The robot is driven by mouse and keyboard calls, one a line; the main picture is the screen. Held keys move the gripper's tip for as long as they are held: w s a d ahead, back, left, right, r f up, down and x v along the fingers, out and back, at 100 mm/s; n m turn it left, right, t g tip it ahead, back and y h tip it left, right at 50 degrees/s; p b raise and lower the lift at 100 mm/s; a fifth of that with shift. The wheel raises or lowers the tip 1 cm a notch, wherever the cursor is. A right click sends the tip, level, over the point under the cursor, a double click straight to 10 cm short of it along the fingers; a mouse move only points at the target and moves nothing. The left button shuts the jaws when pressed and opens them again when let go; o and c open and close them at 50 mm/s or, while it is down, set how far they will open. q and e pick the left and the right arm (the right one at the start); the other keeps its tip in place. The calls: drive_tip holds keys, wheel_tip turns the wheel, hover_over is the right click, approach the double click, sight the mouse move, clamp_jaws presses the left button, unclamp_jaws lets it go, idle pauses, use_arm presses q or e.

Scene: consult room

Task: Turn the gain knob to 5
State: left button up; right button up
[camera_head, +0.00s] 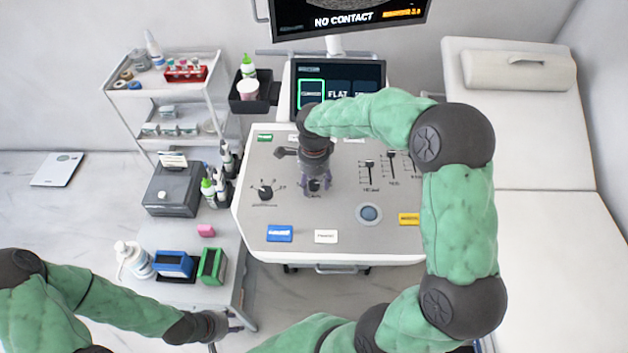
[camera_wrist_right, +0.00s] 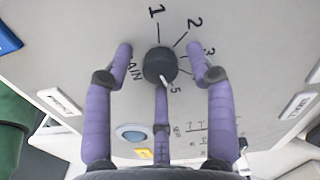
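The gain knob (camera_wrist_right: 160,65) is a round dark knob on the grey console panel (camera_head: 340,215). In the right wrist view, printed 1, 2, 3 and 5 show around it; the place for 4 is hidden by a finger. A white pointer mark on the knob points toward the 5. My right gripper (camera_wrist_right: 160,58) has its purple fingers spread around the knob, with visible gaps at both sides; it also shows over the panel in the head view (camera_head: 315,188), where it hides the knob. My left gripper (camera_head: 228,325) hangs low by the side table, far from the console.
Another dark knob (camera_head: 265,190) sits left on the panel. Sliders (camera_head: 370,172), a round blue button (camera_head: 369,213) and coloured labels lie to the right and front. A screen (camera_head: 338,85) stands behind. A side table (camera_head: 215,255) with bottles and boxes is at the left.

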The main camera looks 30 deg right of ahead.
sight(314, 184)
wheel_tip(314, 184, up, 12)
idle(0.6)
idle(0.5)
